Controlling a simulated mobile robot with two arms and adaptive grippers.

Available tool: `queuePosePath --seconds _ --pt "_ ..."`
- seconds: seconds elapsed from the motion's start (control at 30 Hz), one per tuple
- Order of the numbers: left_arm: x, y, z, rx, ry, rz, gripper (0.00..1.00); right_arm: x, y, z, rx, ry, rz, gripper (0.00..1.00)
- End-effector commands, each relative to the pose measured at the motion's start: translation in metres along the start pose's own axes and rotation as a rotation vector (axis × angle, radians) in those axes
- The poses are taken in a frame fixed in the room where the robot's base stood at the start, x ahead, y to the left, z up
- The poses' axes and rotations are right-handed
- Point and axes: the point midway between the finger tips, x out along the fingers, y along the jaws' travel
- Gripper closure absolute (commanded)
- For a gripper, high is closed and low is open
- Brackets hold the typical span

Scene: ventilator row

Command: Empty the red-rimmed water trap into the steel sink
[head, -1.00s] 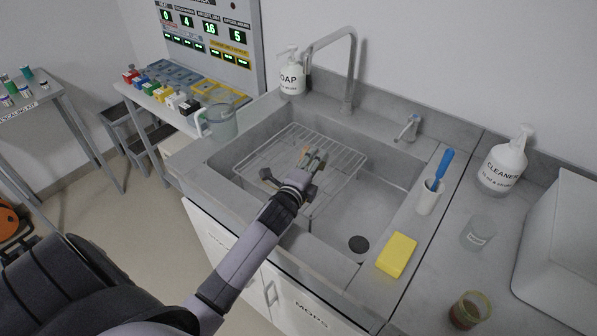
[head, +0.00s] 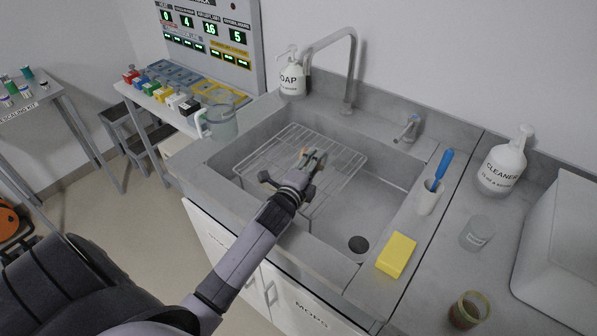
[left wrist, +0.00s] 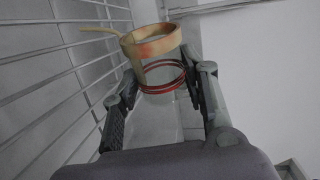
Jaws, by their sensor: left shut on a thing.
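The red-rimmed water trap (left wrist: 158,75) is a clear cup with red bands and a beige ring at its mouth. It sits between the fingers of my left gripper (left wrist: 163,98) in the left wrist view. In the head view my left gripper (head: 296,170) is shut on it over the wire rack in the steel sink (head: 335,215). The trap is small and mostly hidden by the gripper there, so its tilt and any water inside cannot be told. The sink's dark drain (head: 358,243) is to the right of the gripper. My right gripper is out of view.
A wire rack (head: 345,160) covers the sink's left part. A tap (head: 352,70) and soap bottle (head: 291,75) stand behind. A jug (head: 221,122) is on the left rim. A yellow sponge (head: 397,254), brush cup (head: 430,196) and jars (head: 470,310) stand on the right.

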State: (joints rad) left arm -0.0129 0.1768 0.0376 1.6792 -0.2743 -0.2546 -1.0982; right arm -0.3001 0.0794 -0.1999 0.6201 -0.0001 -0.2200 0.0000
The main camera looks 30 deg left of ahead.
Motion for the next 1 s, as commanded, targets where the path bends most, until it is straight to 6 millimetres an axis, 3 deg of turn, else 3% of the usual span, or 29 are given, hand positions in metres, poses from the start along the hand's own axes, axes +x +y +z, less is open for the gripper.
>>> queuePosePath --seconds 0.63,0.7,0.77,1.0 --pt "0.000 -0.002 0.002 -0.057 0.008 -0.004 0.89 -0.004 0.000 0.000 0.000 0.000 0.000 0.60" --pt "0.001 0.009 -0.003 0.054 -0.007 0.000 0.89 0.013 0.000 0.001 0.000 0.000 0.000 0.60" --pt "-0.001 -0.009 -0.007 0.188 -0.025 0.005 0.89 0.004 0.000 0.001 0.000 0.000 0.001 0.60" --pt "0.000 -0.003 -0.012 0.248 -0.032 0.013 0.89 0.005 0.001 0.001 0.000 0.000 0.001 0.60"
